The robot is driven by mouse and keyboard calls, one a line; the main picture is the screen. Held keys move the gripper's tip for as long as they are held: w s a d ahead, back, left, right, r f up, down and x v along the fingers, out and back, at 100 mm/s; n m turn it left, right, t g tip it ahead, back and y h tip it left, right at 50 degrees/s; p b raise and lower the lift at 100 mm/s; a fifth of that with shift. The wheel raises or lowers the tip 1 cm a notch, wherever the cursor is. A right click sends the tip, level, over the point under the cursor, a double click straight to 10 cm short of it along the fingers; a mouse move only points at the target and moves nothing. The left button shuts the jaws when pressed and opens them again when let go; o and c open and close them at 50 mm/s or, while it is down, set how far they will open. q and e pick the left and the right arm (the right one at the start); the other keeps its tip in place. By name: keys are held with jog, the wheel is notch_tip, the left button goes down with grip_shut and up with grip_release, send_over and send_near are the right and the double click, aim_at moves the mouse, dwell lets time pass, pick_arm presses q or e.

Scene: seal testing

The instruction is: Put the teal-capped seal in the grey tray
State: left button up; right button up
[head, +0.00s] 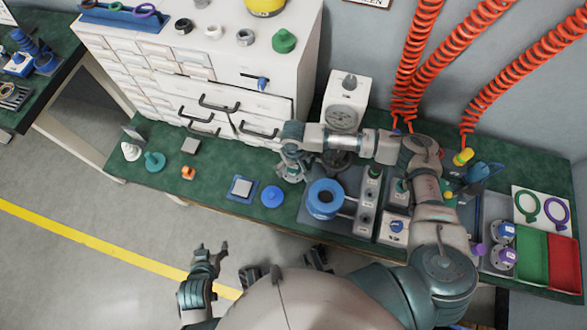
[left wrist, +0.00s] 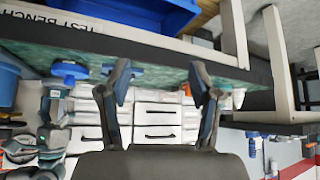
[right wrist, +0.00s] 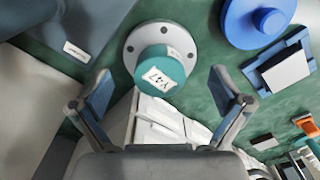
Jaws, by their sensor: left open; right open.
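The teal-capped seal (right wrist: 160,70) has a round grey flange with bolt holes and a white label on its cap. In the right wrist view it sits on the green bench top, between the fingers of my open right gripper (right wrist: 161,80). In the head view my right gripper (head: 293,158) hides most of the seal. A grey tray (head: 486,236) at the right end of the bench holds blue-capped and purple-capped seals. My left gripper (head: 206,256) is open and empty in front of the bench; its fingers show in the left wrist view (left wrist: 162,85).
A blue disc (head: 272,196) and a blue block with a grey plate (head: 242,188) lie left of the seal. A blue ring fixture (head: 325,200) stands right. Drawers (head: 215,98) rise behind. Orange hoses (head: 415,60) hang behind.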

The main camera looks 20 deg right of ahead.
aim_at(294, 169)
notch_tip(294, 169, down, 4)
jog(key=shift+r+b, duration=0.15)
jog(key=shift+b, duration=0.4)
jog(key=c, duration=1.5)
pick_arm(q)
jog(key=w+t, duration=0.1)
jog(key=w+d+r+t, duration=0.1)
jog(key=w, duration=0.1)
jog(key=w+r+t, duration=0.1)
jog(key=shift+w+d+h, duration=0.2)
jog(key=shift+d+h, duration=0.05)
jog(key=shift+h, duration=0.15)
pick_arm(e)
jog(key=shift+c, duration=0.2)
